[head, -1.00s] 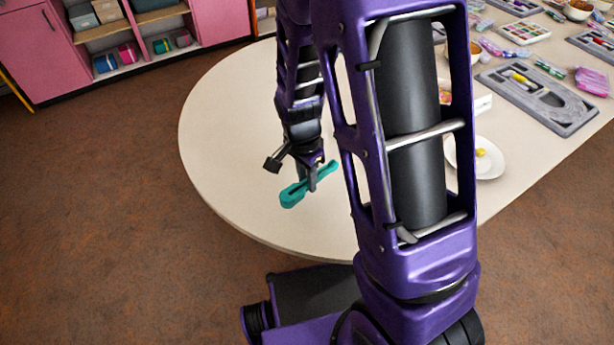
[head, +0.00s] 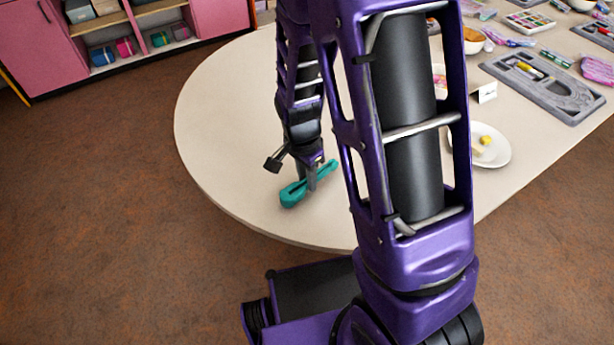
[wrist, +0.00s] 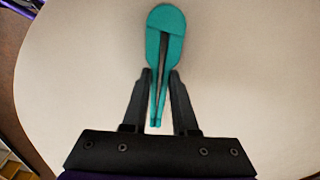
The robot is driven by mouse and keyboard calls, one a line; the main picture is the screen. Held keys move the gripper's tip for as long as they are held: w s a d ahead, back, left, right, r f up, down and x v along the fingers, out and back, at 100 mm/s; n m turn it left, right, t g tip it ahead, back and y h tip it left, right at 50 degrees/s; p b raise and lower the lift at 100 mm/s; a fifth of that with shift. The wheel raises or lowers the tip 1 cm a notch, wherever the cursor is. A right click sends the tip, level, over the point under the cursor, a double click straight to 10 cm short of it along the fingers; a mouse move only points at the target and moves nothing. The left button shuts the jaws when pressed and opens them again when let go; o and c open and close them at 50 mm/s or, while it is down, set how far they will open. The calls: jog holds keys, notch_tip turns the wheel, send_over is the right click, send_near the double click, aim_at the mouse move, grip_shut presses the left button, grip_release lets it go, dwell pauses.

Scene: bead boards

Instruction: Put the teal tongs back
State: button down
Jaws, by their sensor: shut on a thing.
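The teal tongs (head: 293,194) are in my gripper (head: 311,184), over the near left part of the pale round-ended table (head: 225,130). In the wrist view the tongs (wrist: 165,35) point their wide rounded end away from me, and their two narrow arms lie between the fingers of my gripper (wrist: 162,80). My gripper is shut on the tongs. I cannot tell how far above the table top they are. A grey tray (head: 528,68) with shaped hollows lies on the right of the table and holds a few small coloured things.
A white plate (head: 503,150) with yellow pieces stands right of my arm. A small white card (head: 487,92) stands by the grey tray. Bowls and wrapped packs crowd the far right. Pink cabinets (head: 215,15) stand behind. The table's left part is clear.

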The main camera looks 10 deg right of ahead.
jog(key=shift+f+b, duration=0.3)
jog(key=shift+f, duration=0.25)
jog(key=c, duration=0.6)
grip_release()
jog(key=shift+r, duration=0.15)
